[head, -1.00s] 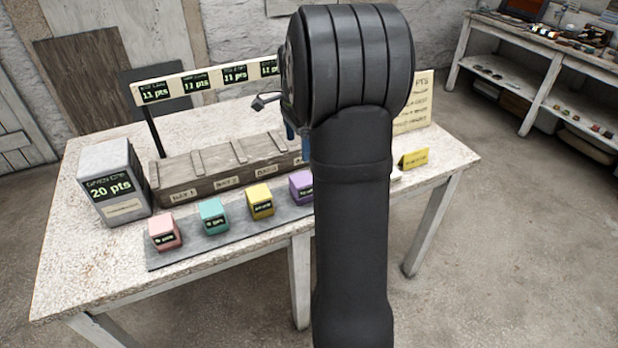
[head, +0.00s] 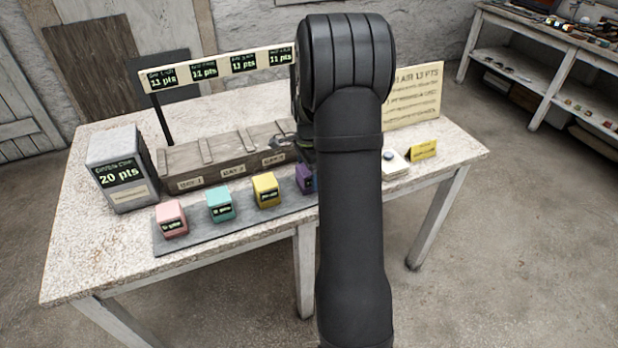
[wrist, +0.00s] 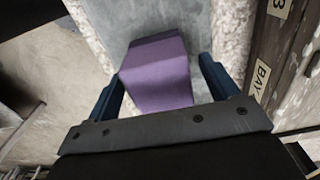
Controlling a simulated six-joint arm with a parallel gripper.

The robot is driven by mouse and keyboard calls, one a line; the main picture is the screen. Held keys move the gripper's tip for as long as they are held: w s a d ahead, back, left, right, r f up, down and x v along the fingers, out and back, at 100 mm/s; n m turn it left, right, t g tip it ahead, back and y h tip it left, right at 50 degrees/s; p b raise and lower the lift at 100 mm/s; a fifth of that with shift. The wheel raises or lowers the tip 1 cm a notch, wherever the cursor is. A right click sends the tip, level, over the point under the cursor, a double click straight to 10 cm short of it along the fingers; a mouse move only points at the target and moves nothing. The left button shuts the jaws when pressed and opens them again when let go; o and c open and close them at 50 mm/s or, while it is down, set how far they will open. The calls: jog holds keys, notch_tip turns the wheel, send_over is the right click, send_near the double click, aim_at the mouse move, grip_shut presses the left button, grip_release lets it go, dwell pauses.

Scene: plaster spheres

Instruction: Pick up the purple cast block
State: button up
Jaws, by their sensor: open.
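The purple cast block (head: 304,178) stands at the right of the row of blocks on the grey strip, partly hidden behind my arm in the head view. In the wrist view the purple block (wrist: 157,75) lies between and ahead of the two blue fingers of my gripper (wrist: 160,80). The fingers are apart, with a finger on each side of the block's near part. I cannot tell whether either finger touches it. In the head view my gripper is mostly hidden behind my arm.
Yellow (head: 265,189), teal (head: 220,204) and pink (head: 172,218) blocks stand left on the grey strip (head: 200,235). Behind is a wooden crate (head: 215,160) with bay labels. A "20 pts" box (head: 122,168) stands left; a small yellow sign (head: 424,150) stands right.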

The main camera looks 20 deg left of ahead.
jog(key=shift+f, duration=1.25)
jog(key=c, duration=1.3)
jog(key=shift+r, duration=0.1)
